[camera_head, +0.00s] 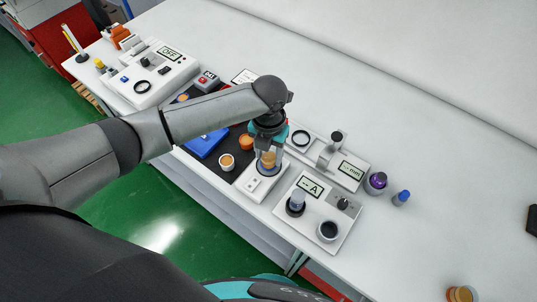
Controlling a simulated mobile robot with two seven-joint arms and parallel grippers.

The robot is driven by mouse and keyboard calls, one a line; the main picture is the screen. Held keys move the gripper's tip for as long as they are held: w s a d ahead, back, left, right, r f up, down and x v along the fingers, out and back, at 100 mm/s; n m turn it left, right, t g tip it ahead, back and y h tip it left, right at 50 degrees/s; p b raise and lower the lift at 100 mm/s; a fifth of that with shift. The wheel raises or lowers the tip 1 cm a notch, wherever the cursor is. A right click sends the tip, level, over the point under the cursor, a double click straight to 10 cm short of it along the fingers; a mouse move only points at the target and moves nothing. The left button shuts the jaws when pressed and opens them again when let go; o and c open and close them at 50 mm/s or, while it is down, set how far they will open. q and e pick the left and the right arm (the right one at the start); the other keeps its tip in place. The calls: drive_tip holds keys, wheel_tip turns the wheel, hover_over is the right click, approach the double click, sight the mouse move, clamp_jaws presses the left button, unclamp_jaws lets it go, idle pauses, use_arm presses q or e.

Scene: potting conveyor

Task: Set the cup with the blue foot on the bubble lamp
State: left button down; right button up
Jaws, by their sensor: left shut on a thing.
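My left gripper (268,155) reaches in from the left and points down, shut on a small cup (268,159) with tan-orange contents. A blue-grey round shape shows just under the cup; I cannot tell whether it is the cup's foot or part of the device below. The cup is over a small white box (252,187) with small marks on its front, which may be the bubble lamp. Whether the cup touches it is unclear. My right gripper is not in view.
A white device with an "A" display (311,188) is at right. A purple-topped jar (376,182) stands beyond.

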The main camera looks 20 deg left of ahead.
sight(268, 154)
use_arm(q)
drive_tip(key=shift+f, duration=0.3)
drive_tip(key=shift+f, duration=0.1)
drive_tip(key=shift+c, duration=1.4)
unclamp_jaws()
wheel_tip(268, 154, up, 12)
drive_tip(key=p, duration=0.1)
